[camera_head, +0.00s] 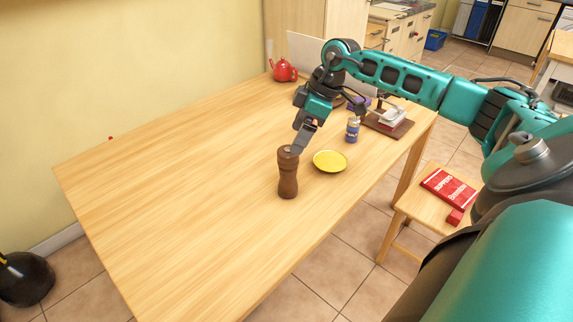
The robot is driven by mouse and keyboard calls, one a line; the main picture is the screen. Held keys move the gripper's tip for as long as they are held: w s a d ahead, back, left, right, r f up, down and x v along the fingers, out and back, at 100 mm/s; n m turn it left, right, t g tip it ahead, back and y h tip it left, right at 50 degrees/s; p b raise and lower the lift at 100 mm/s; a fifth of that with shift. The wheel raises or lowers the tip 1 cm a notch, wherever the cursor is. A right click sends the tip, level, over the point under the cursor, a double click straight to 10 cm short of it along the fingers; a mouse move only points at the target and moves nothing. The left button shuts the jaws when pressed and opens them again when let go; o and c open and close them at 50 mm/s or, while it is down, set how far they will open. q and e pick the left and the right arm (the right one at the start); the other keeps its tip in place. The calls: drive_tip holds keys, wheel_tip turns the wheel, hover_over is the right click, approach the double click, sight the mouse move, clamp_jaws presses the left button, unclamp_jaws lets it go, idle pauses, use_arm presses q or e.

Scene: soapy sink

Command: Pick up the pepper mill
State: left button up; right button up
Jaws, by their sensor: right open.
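The brown wooden pepper mill (288,178) stands upright on the wooden table, with a small metal tip on top. My right gripper (298,146) is just above and to the right of its top, angled down, with the jaws open. The fingers overlap the mill's top in the picture, so I cannot tell whether they touch it. My left gripper is not in view.
A yellow plate (330,161) lies right of the mill. A blue can (353,130), a brown board (388,126) and a red teapot (284,71) stand farther back. The table's (180,200) left and front are clear. A stool (432,203) with red packages stands at the right.

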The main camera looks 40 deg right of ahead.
sight(285, 161)
drive_tip(key=x, duration=0.4)
drive_tip(key=shift+w+a+f, duration=0.15)
drive_tip(key=shift+f, duration=0.2)
drive_tip(key=x, duration=0.5)
drive_tip(key=shift+d+f, duration=0.2)
drive_tip(key=shift+d, duration=0.05)
clamp_jaws()
